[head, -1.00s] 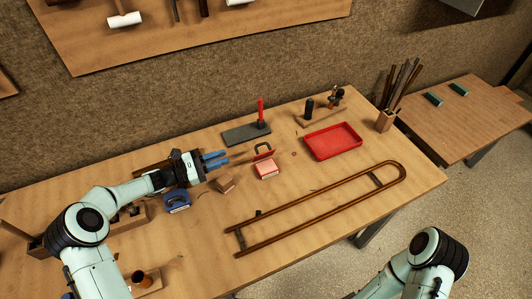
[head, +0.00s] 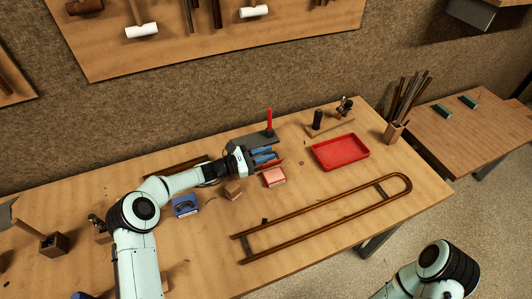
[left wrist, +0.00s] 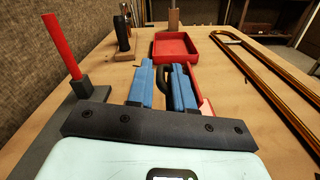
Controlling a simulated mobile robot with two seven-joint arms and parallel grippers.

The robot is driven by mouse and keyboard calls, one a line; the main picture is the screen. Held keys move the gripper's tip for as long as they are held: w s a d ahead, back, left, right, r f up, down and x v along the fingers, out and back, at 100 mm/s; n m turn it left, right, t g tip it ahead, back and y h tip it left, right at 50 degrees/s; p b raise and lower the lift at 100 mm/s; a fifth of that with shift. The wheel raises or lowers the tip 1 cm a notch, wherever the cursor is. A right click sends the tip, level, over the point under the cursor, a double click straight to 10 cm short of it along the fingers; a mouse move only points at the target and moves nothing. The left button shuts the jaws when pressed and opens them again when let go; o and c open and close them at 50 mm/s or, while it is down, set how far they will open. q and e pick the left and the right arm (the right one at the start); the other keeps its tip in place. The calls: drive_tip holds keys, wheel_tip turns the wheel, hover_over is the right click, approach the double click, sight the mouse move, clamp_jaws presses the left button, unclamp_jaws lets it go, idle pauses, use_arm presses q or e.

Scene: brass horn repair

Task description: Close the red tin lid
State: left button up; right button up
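The red tin (head: 274,178), with a pale pinkish top, sits on the bench just in front of my left gripper (head: 268,154) in the head view. Its red lid (head: 272,163) stands raised at the back edge, partly hidden by the gripper. In the left wrist view my left gripper (left wrist: 164,74) has its blue fingers apart. A dark loop handle (left wrist: 166,86) shows in the gap between them. The lid's red edge (left wrist: 196,80) and a bit of the tin (left wrist: 206,110) show right of the fingers. My right gripper is out of view.
A red tray (head: 340,151) lies to the right. A dark slab with a red upright handle (head: 269,122) is behind the gripper. A brass slide (head: 330,215) lies in front. A blue tin (head: 185,206) and a wooden block (head: 233,190) are to the left.

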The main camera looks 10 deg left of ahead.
use_arm(q)
drive_tip(key=shift+d, duration=0.15)
clamp_jaws()
idle(1.4)
